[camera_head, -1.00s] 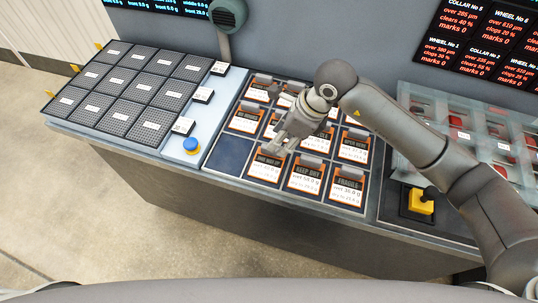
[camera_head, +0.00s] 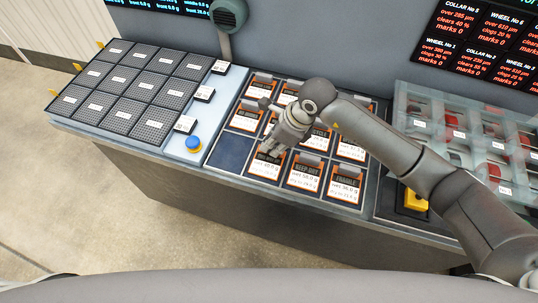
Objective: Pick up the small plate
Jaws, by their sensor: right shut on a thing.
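Several small plates with orange borders, printed white labels and grey grips sit in a dark slotted tray (camera_head: 231,133). The front-left small plate (camera_head: 265,170) is next to an empty dark slot (camera_head: 230,152). My right gripper (camera_head: 269,149) is at the top edge of this plate, shut on its grip, which the fingers hide. The plate appears to be still in its slot; I cannot tell whether it is raised. My right gripper and arm also cover parts of the plates behind. My left gripper is not in view.
A bench section with dark perforated squares (camera_head: 120,75) is at left. A blue button (camera_head: 193,144) stands beside the tray. A clear-lidded case (camera_head: 470,130) and a yellow control (camera_head: 416,201), partly behind my arm, are at right.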

